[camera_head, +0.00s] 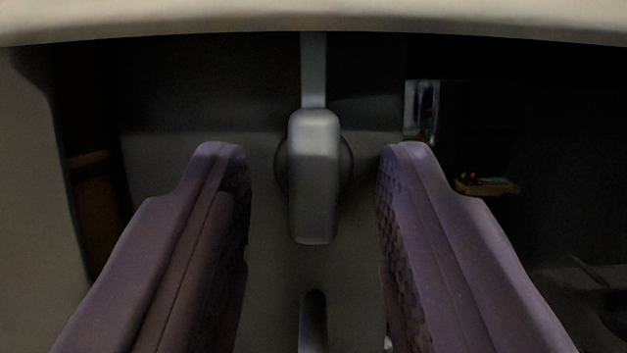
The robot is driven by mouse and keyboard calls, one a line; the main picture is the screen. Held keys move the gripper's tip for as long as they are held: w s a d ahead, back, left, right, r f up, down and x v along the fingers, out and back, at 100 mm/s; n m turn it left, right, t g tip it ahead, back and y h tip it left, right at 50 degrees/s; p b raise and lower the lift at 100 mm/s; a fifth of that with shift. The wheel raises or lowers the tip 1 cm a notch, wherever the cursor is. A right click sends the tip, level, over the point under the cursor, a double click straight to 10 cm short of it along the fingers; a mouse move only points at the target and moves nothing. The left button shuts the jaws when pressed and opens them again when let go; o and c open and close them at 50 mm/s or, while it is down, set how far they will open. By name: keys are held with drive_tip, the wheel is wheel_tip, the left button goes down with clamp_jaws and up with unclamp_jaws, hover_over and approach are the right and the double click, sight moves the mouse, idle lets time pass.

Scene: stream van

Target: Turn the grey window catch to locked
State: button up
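The grey window catch (313,180) is in the middle of the view. Its oblong handle stands upright in the picture, in front of a round base (345,165) that shows on both sides of it. My gripper (312,165) is open, with one purple finger to the left of the catch and one to the right. There is a gap between each finger and the handle, and neither appears to touch it. How far the fingertips are from the catch in depth is hard to tell.
A pale curved edge (313,20) crosses the top. A grey strip (314,70) runs up from the catch. Below it is another grey rounded piece (313,318). A pale panel (35,190) stands at the left. The right side is dark, with a small shelf-like thing (487,187).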

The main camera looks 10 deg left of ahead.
clamp_jaws()
